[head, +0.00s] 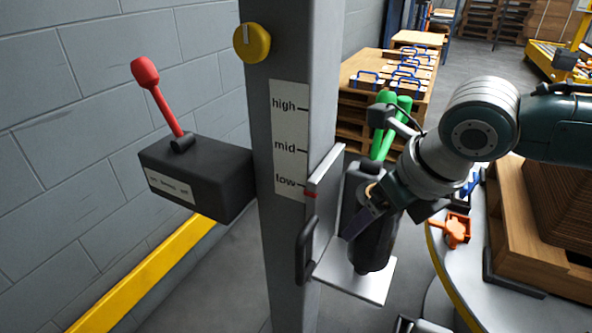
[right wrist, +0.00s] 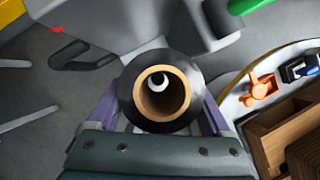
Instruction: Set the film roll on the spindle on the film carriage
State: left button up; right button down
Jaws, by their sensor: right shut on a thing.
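The dark film roll (head: 373,245) is upright at the plate of the film carriage (head: 375,288) on the grey mast. Its tan core end (right wrist: 162,93) shows in the right wrist view. Inside the core a pale round shape (right wrist: 159,82) shows, apparently the spindle, toward the far side of the hole. The rest of the spindle is hidden. My right gripper (head: 370,212) is shut on the roll, with its purple fingers on either side. I cannot tell whether the roll's bottom touches the plate. My left gripper is out of view.
The mast (head: 290,50) carries a high, mid, low scale with a red mark by low, and a yellow knob (head: 252,42). A black box (head: 200,175) with a red lever is at left. Green bars (head: 391,120) stand behind the roll. A round table (head: 462,275) is at right.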

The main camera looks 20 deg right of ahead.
aim_at(370, 237)
notch_tip(370, 237, down, 3)
jog(key=shift+f+b, duration=0.1)
jog(key=shift+b, duration=0.55)
jog(key=shift+f, duration=0.4)
grip_release()
jog(key=a+p+v, duration=0.1)
jog(key=p+v, duration=0.5)
jog(key=v, duration=0.6)
jog(key=s+a+m+y, duration=0.2)
jog(key=s+a+m, duration=0.75)
jog(key=m, duration=0.75)
jog(key=s+d+m+h, duration=0.1)
jog(key=s+d+m, duration=0.1)
jog(key=m, duration=0.7)
jog(key=s+d+r+m+g+h, duration=0.1)
jog(key=s+m, duration=0.3)
jog(key=m, duration=0.5)
jog(key=shift+s+d+m, duration=0.25)
jog(key=shift+d+m, duration=0.15)
